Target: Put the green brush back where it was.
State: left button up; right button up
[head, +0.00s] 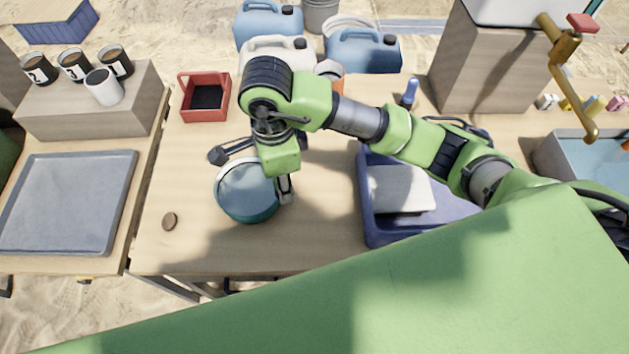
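I cannot make out the green brush for certain. A row of small coloured pieces (580,103), with white, yellow, greenish and pink parts, stands at the far right, too small to identify. My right gripper (285,192) points down at the right rim of a round teal container (248,207) with a grey-blue inside. It looks close to or touching that rim. Its fingers are small and partly hidden by my arm, so I cannot tell whether they are open or hold anything. My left gripper is not in view.
A dark-blue tray (372,230) holding a pale flat piece lies right of the container. A red box (205,112), a blue-handled tool (410,92) and a brown disc (169,222) are on the table. A grey tray (68,203) and numbered cups (74,66) stand left.

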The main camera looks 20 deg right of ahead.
jog(key=w+d+f, duration=0.2)
jog(key=d, duration=0.2)
jog(key=p, duration=0.1)
send_over(315, 190)
jog(key=f, duration=0.5)
jog(key=shift+s+a, duration=0.1)
jog(key=shift+a, duration=0.1)
jog(key=f+p, duration=0.1)
jog(key=f, duration=0.2)
jog(key=shift+d+f, duration=0.15)
jog(key=shift+d, duration=0.05)
jog(key=shift+f, duration=0.2)
jog(key=shift+f, duration=0.25)
jog(key=o, duration=1.1)
jog(key=shift+r, duration=0.1)
jog(key=shift+c, duration=0.2)
